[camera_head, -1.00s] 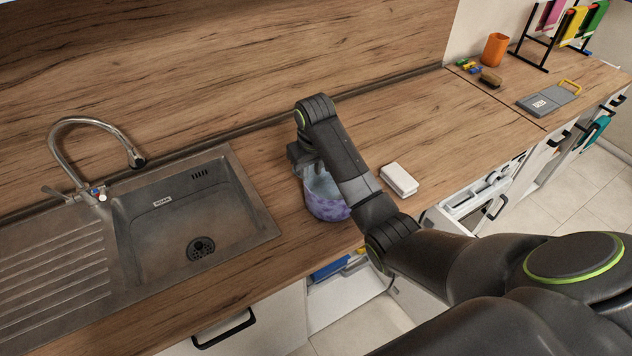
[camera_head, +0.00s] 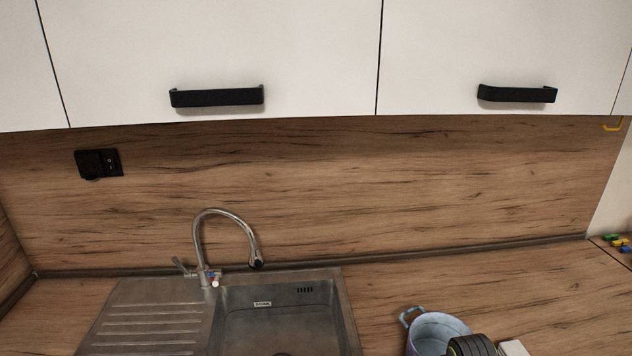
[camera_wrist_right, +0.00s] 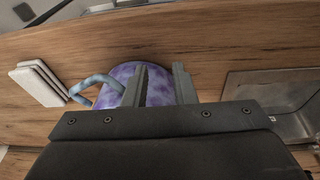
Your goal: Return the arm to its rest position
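A purple mottled pot (camera_head: 440,322) with light blue handles stands on the wooden counter, right of the sink, cut off by the bottom of the head view. In the right wrist view the pot (camera_wrist_right: 118,74) lies just beyond my right gripper (camera_wrist_right: 160,82), with one blue handle (camera_wrist_right: 92,82) to the left. The two right fingers are apart, and only the pot's purple side shows between them. A dark part of my right arm (camera_head: 472,346) covers the pot's right side in the head view; the right fingers are not seen there. My left gripper is in neither view.
A steel sink (camera_head: 345,310) with a curved tap (camera_head: 228,214) lies left of the pot. White blocks (camera_wrist_right: 38,83) lie beside the pot on the counter. White wall cupboards (camera_head: 220,45) with black handles hang above the wooden splashback.

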